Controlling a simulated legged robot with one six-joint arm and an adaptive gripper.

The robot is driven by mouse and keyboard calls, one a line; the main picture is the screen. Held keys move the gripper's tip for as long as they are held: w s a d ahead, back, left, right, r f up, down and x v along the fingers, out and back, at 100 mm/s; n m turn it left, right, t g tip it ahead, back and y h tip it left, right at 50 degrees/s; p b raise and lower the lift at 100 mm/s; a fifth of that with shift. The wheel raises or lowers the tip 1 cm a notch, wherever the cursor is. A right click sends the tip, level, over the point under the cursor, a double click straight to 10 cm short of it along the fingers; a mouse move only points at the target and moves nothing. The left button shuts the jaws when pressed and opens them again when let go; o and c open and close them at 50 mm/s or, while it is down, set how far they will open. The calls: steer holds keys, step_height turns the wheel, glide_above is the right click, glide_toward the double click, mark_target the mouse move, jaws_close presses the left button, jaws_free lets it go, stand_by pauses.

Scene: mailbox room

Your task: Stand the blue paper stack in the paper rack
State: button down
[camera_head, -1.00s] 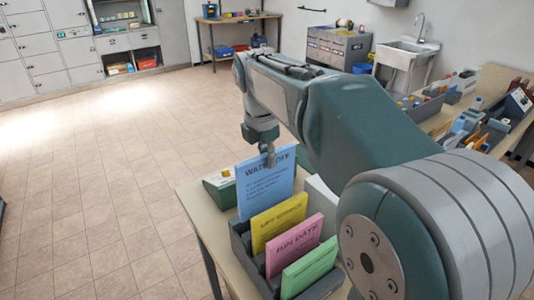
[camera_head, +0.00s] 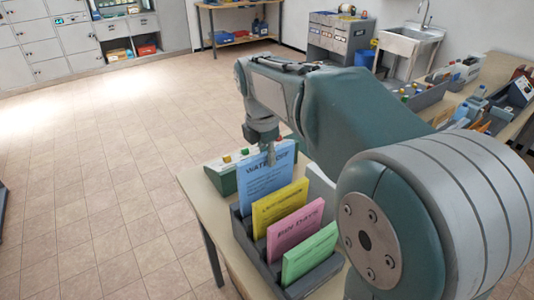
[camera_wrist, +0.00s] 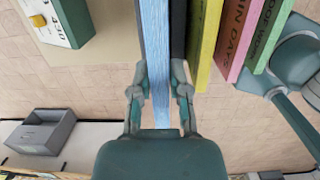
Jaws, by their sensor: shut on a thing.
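The blue paper stack (camera_head: 266,185) stands upright at the far end of the grey paper rack (camera_head: 300,283), headed "WATER OFF". My gripper (camera_head: 270,155) is shut on its top edge. In the wrist view the blue stack (camera_wrist: 155,50) runs between my two fingers (camera_wrist: 160,95), with dark rack dividers close on both sides. Its lower edge is down in the rearmost slot; whether it touches the slot floor is hidden. Yellow (camera_head: 280,208), pink (camera_head: 295,232) and green (camera_head: 310,255) stacks stand in the nearer slots.
A green box with coloured knobs (camera_head: 222,178) sits just behind the rack on the wooden table (camera_head: 205,205). A white item (camera_head: 320,185) is right of the rack, partly behind my arm. A sink (camera_head: 410,45) and a cluttered bench are further right. The tiled floor at left is clear.

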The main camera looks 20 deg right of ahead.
mark_target(268, 170)
steer(key=shift+d+f, duration=0.1)
steer(key=shift+f, duration=2.2)
steer(key=c, duration=0.5)
jaws_free()
steer(key=shift+c, duration=0.2)
steer(key=shift+r, duration=0.1)
steer(key=shift+r, duration=3.45)
